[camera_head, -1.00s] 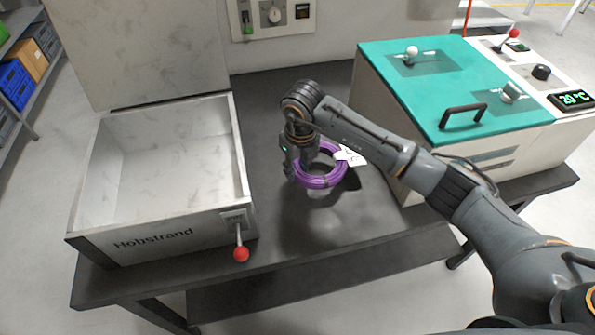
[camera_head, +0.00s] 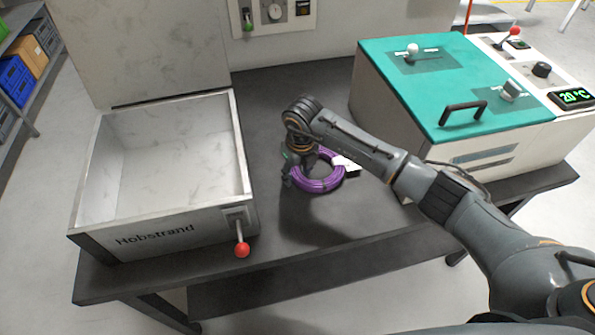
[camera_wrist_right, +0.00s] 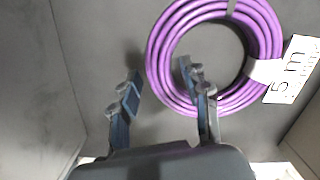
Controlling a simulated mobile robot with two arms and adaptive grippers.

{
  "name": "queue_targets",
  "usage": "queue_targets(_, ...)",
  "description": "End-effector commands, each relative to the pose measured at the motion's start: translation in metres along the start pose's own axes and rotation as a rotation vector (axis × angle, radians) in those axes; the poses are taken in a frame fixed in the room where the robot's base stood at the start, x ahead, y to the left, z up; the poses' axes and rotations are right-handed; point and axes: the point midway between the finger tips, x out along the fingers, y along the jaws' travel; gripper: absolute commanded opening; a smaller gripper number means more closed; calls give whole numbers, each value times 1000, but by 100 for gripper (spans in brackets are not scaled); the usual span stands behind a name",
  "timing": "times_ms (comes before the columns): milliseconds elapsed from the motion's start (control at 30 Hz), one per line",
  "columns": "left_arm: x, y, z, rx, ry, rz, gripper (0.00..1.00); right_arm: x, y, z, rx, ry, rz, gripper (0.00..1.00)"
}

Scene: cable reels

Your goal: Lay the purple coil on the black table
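The purple coil (camera_head: 322,186) lies flat on the black table (camera_head: 285,110), between the white bin and the teal-lidded machine. It carries a white tag, which reads "5 m" in the wrist view. My right gripper (camera_head: 300,178) is low over the coil's left side. In the wrist view the right gripper (camera_wrist_right: 160,82) has its fingers apart, one inside the ring and one outside. A gap shows between the outer finger and the purple coil (camera_wrist_right: 162,65). My left gripper is not in view.
The white Hobstrand bin (camera_head: 165,222) with a red-knobbed lever (camera_head: 242,249) stands open and empty at left. The teal-lidded machine (camera_head: 440,80) stands at right. Bare table shows behind and in front of the coil.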

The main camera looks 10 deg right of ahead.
Motion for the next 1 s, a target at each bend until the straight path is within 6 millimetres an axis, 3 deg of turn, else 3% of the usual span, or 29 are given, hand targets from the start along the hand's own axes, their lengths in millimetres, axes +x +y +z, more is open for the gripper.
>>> queue_targets(367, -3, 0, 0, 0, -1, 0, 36, -6, 0, 1, 0, -1, 0, 50)
queue_targets(467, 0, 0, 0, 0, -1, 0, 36, -19, -1, 2, 0, -6, -1, 50)
queue_targets(800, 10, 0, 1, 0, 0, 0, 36, -90, -1, 1, -1, -4, -2, 50)
queue_targets(1000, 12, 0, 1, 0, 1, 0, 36, -116, 0, 1, 0, -2, -1, 50)
